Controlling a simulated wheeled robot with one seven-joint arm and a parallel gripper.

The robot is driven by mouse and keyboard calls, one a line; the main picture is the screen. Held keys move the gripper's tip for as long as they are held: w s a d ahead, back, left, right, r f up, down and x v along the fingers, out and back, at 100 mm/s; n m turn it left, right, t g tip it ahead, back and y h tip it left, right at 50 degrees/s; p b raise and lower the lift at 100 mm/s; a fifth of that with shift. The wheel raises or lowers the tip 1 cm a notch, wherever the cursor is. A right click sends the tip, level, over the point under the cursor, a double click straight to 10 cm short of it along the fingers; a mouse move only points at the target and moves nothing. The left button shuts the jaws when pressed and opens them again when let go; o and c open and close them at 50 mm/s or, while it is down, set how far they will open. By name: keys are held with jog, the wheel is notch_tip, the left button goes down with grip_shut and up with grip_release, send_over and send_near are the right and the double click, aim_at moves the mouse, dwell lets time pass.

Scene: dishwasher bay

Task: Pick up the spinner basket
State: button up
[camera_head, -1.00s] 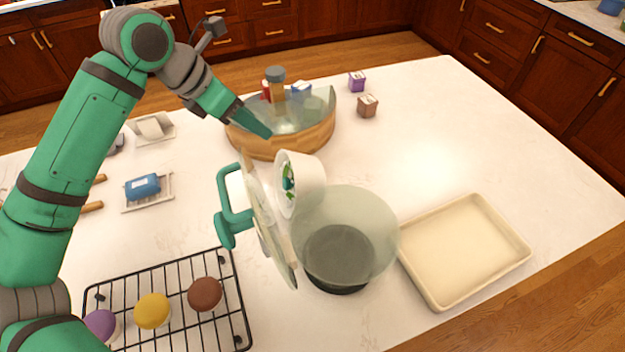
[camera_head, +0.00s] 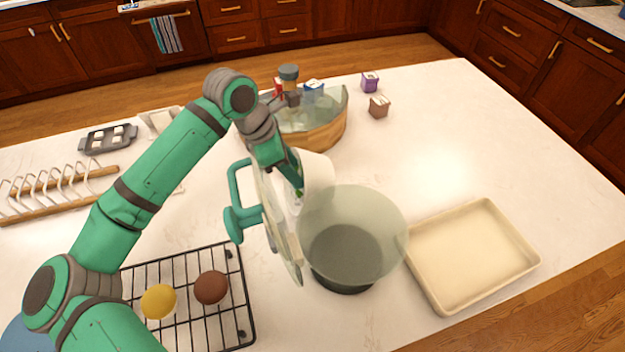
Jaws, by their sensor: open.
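A white round tub (camera_head: 320,178), which looks like the spinner basket, lies tipped on its side with its mouth to the left. Some green shows at its mouth. A clear bowl with a dark base (camera_head: 343,278) stands upright just in front of it. A translucent disc-shaped lid (camera_head: 283,240) with a green handle (camera_head: 240,205) stands on edge to its left. My gripper (camera_head: 297,187) is open, pointing down at the tub's mouth, between tub and lid. Its fingers overlap the tub in the picture; I cannot tell whether they touch it. The tub's inside is mostly hidden.
A cream tray (camera_head: 472,255) lies at right. A wire rack (camera_head: 243,300) with round coloured pieces is at front left. A wooden-sided round container (camera_head: 325,135) holds bottles and boxes behind. Two small boxes stand beyond it. The counter's right middle is clear.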

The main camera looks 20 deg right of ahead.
jog(key=shift+x, duration=1.9)
jog(key=shift+s, duration=0.1)
grip_shut()
